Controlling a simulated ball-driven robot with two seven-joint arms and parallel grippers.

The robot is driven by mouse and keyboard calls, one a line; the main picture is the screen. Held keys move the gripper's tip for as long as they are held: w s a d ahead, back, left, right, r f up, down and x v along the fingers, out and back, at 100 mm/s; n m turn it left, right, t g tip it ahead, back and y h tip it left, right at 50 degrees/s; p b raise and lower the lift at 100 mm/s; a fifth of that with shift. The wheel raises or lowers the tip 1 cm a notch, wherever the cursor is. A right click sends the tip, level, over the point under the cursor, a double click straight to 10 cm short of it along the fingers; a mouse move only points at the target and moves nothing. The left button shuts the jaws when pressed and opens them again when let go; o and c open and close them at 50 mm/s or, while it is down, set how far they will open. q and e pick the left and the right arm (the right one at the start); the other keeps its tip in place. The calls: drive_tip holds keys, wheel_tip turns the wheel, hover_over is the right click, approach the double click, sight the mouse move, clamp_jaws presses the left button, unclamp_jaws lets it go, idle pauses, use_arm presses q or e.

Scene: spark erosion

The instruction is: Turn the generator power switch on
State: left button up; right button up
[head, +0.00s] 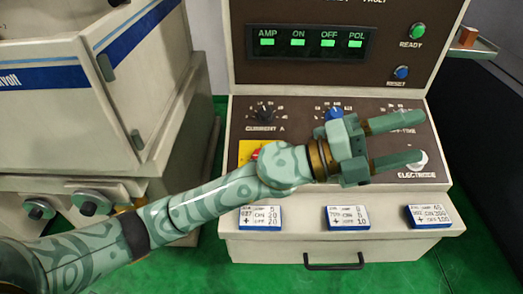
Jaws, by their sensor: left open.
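The generator (240,185) is a cream cabinet with a dark brown front panel. A yellow plate (245,148) with a red part (256,153), perhaps the power switch, sits at the panel's lower left. My left forearm and wrist cover much of it, so its position cannot be read. My left gripper (414,138) is open and empty, in front of the panel's right side. Its two fingers point right, one above the other, near the white electrode knob (418,161). My right gripper is not in view.
A display (310,42) shows green lit fields. A green ready button (417,31), blue reset button (401,72), black current knob (264,113) and blue knob (334,112) are on the panel. Several cards, one at left (260,218), lie on the ledge above a drawer handle (333,267). A cream machine (130,110) stands left.

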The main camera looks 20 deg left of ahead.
use_arm(q)
wheel_tip(320, 180, down, 8)
drive_tip(key=d+m+g+y, duration=0.1)
drive_tip(key=m+g+y, duration=0.7)
drive_tip(key=g, duration=0.1)
drive_tip(key=w+a+f+t+y, duration=0.1)
drive_tip(key=w+a+f+y, duration=0.2)
drive_tip(key=a+y, duration=0.25)
drive_tip(key=w+a+r+n+t+y, duration=0.1)
drive_tip(key=w+a+r+n+y, duration=0.15)
drive_tip(key=a, duration=0.45)
drive_tip(key=w+a+r+n+y, duration=0.2)
drive_tip(key=w+a+y, duration=0.1)
drive_tip(key=a, duration=0.3)
drive_tip(key=w+a+r+n+t+y, duration=0.1)
drive_tip(key=w+a+r+n+y, duration=0.15)
drive_tip(key=a, duration=0.45)
drive_tip(key=shift+m+y, duration=0.3)
drive_tip(key=shift+y, duration=0.05)
drive_tip(key=f, duration=0.5)
drive_tip(key=f+b, duration=0.1)
drive_tip(key=f, duration=1)
drive_tip(key=shift+w+a+f, duration=0.25)
drive_tip(key=shift+w+f, duration=0.05)
drive_tip(key=shift+f, duration=0.05)
drive_tip(key=shift+c, duration=0.3)
drive_tip(key=c, duration=0.9)
